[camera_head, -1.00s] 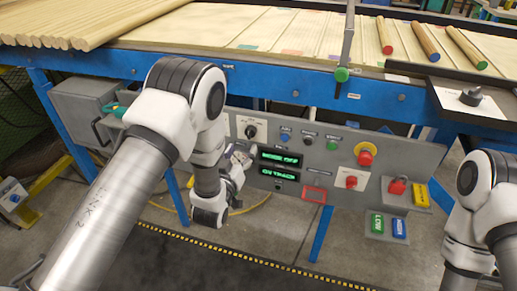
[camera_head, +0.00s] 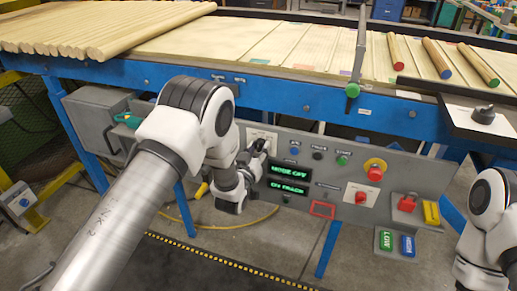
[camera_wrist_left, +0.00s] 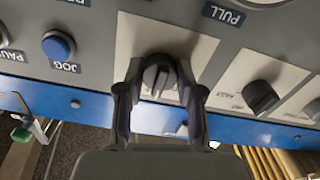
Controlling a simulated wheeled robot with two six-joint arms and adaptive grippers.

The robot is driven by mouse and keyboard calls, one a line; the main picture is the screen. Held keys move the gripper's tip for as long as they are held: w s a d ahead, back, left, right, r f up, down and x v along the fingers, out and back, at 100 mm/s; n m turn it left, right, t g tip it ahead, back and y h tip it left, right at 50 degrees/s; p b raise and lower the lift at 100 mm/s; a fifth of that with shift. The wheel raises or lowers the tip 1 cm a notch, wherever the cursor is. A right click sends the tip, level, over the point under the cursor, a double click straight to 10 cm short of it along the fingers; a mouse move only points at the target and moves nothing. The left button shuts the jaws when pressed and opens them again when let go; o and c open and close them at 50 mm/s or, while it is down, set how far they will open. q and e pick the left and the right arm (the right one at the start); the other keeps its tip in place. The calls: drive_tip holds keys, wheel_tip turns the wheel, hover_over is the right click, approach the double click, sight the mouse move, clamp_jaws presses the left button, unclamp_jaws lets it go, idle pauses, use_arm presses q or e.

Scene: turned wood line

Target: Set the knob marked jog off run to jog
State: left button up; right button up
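The knob marked jog off run is the dark knob on a pale plate (camera_head: 264,133), at the left of the grey control panel. In the left wrist view the knob (camera_wrist_left: 157,76) sits between my fingertips, its pointer line roughly upright in that picture. Its plate lettering cannot be read. My left gripper (camera_head: 257,147) is at the panel, with its fingers (camera_wrist_left: 158,88) on either side of the knob. They look apart from it, though contact is hard to judge. The green display (camera_head: 288,172) reads "MODE OFF". My right arm is at the right edge; its gripper is out of view.
A blue button (camera_head: 295,150) is just right of the knob; the wrist view shows it labelled JOG (camera_wrist_left: 57,46). Another black knob (camera_wrist_left: 260,97) is close on the other side. A red emergency button (camera_head: 375,172) and red switch (camera_head: 361,197) are farther right.

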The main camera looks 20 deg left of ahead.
use_arm(q)
drive_tip(key=shift+n, duration=0.4)
drive_tip(key=n, duration=0.3)
drive_tip(key=shift+n, duration=0.3)
drive_tip(key=n, duration=0.4)
drive_tip(key=shift+n, duration=0.3)
idle(0.3)
drive_tip(key=o, duration=1.2)
drive_tip(key=shift+c, duration=0.2)
drive_tip(key=shift+s, duration=0.1)
drive_tip(key=s, duration=1.2)
drive_tip(key=shift+a, duration=0.15)
